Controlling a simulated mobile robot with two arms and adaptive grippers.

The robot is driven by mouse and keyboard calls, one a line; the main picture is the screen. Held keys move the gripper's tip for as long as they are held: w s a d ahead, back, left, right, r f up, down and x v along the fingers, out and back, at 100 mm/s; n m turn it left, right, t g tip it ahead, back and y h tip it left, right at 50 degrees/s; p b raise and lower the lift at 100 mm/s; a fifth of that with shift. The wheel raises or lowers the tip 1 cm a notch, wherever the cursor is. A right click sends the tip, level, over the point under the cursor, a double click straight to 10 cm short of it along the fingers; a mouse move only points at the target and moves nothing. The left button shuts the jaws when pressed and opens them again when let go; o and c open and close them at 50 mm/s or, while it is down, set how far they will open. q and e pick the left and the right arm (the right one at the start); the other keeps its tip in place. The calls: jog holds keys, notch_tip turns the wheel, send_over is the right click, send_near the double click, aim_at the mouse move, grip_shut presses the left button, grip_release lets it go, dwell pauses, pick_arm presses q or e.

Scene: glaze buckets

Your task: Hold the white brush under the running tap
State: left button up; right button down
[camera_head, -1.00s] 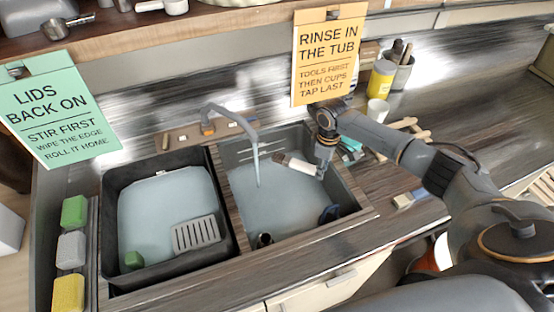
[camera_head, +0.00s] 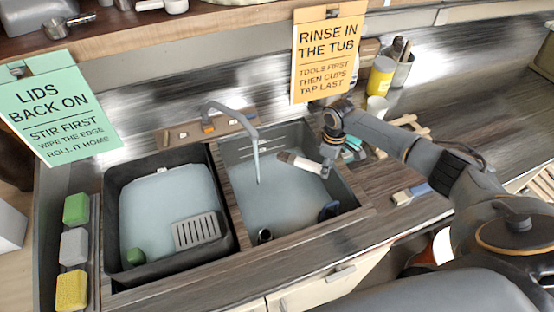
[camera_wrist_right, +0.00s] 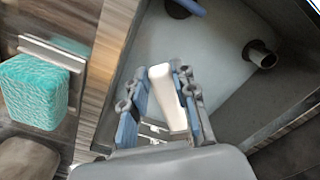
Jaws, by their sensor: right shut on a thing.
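My right gripper (camera_head: 325,168) is shut on the white brush (camera_head: 303,164) over the right basin. The brush lies nearly level, with its dark-tipped end pointing left toward the tap. In the right wrist view, its white body (camera_wrist_right: 166,92) sits between the blue-padded fingers (camera_wrist_right: 160,105). The curved grey tap (camera_head: 232,109) stands behind the basins. A thin stream of water (camera_head: 257,167) falls from its spout into the right basin (camera_head: 232,200). The brush end is a little to the right of the stream, apart from it. My left gripper is out of view.
A black tub (camera_head: 108,215) with a slotted grey grate (camera_head: 196,232) fills the left basin. Sponges (camera_head: 72,247) line its left side. An orange sign (camera_head: 327,55) hangs behind the right basin. In the right wrist view, a teal sponge (camera_wrist_right: 35,90) sits beside the basin.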

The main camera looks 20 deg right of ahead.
dwell(0.5)
jog(key=s+d+r+p, duration=0.2)
jog(key=s+d+r, duration=0.1)
jog(key=r, duration=0.1)
jog(key=shift+s+d, duration=0.15)
jog(key=shift+d, duration=0.25)
